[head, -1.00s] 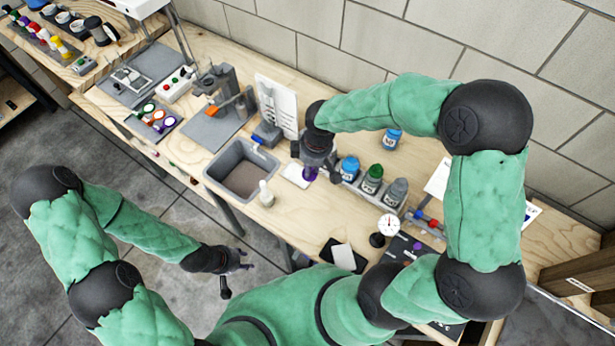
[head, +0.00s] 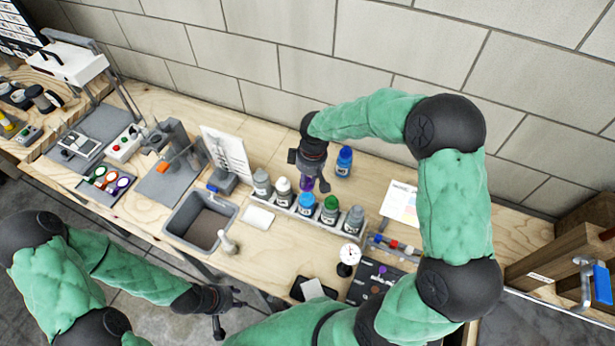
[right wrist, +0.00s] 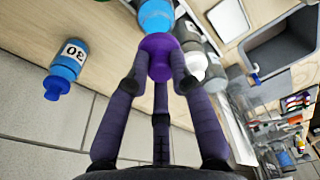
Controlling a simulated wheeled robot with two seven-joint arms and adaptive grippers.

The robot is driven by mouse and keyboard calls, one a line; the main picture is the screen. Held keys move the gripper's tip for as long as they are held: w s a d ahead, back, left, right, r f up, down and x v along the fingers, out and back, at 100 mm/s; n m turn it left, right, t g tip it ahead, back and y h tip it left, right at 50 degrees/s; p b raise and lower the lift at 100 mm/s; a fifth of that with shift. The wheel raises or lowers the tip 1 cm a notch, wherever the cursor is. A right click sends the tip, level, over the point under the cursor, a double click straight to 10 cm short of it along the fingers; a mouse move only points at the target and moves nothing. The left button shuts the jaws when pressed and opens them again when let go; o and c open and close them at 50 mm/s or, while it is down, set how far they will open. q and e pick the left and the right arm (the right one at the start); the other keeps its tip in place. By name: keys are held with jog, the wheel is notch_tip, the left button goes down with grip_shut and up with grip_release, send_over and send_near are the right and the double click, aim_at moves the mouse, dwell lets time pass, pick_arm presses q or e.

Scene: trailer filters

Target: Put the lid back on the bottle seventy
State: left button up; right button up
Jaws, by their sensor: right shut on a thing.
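My right gripper (right wrist: 158,80) is shut on a purple lid (right wrist: 160,55), held between its fingertips. In the head view this lid (head: 306,183) is just behind the bottle rack, near the light blue bottle (head: 307,204). In the right wrist view a blue bottle (right wrist: 156,14) shows just beyond the lid; I cannot tell whether they touch. The rack (head: 328,226) also holds a white (head: 283,190), a green (head: 330,210) and two grey bottles. I cannot read a seventy on any label. My left gripper (head: 229,308) is open and empty, in front of the bench.
A blue-capped bottle marked 30 (right wrist: 66,64) stands alone behind the rack, also in the head view (head: 344,162). A grey bin (head: 230,209), a white pad (head: 258,218) and a dial gauge (head: 349,254) are near the rack. The bench beside the wall is mostly clear.

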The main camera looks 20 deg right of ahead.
aim_at(308, 187)
jog(key=shift+f+b, duration=1.45)
jog(key=shift+f, duration=0.9)
jog(key=shift+f, duration=0.15)
dwell(0.3)
jog(key=o, duration=0.8)
jog(key=o, duration=0.5)
jog(key=shift+r+p, duration=2.4)
jog(key=shift+r, duration=1.15)
jog(key=shift+c, duration=0.3)
